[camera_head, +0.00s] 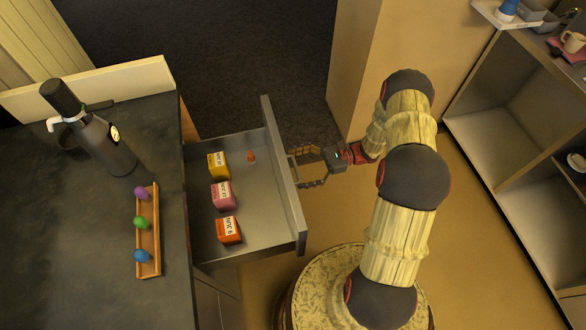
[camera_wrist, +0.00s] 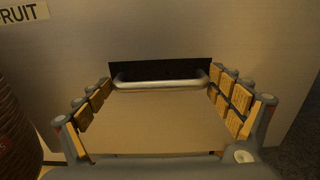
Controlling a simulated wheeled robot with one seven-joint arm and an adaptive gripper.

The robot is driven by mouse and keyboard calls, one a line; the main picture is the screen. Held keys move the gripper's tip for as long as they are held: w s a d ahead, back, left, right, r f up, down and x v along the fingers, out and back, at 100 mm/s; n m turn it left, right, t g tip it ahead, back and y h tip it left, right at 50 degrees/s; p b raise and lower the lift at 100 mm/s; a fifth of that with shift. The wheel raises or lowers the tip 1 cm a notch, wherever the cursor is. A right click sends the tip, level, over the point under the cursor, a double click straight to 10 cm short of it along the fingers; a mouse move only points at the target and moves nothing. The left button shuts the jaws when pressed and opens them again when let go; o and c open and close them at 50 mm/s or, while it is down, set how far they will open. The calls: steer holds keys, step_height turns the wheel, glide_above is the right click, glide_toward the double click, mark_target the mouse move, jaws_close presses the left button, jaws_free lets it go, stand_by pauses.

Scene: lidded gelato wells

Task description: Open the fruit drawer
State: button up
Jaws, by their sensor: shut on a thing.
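The fruit drawer (camera_head: 253,198) stands pulled out from the dark-topped counter, and its inside shows in the head view. Its front panel bears a FRUIT label (camera_wrist: 24,13) at the upper left of the wrist view. A pale bar handle (camera_wrist: 160,83) crosses a dark slot in that panel. My gripper (camera_head: 294,170) is at the outer face of the drawer front, shut on the handle. In the wrist view its padded fingers stand at the left and right ends of the bar. The exact contact is hard to see.
The drawer holds yellow (camera_head: 218,165), pink (camera_head: 223,196) and orange (camera_head: 228,231) boxes and a small orange piece (camera_head: 251,156). A dark bottle (camera_head: 105,142) and a wooden rack (camera_head: 148,235) with coloured balls stand on the counter. An open shelf (camera_head: 510,120) is at right.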

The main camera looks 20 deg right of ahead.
steer(key=shift+w+d+r, duration=0.1)
steer(key=shift+w+r, duration=0.05)
steer(key=shift+w, duration=0.05)
steer(key=o, duration=1.4)
steer(key=shift+s, duration=0.1)
steer(key=d, duration=1.2)
steer(key=shift+s, duration=0.45)
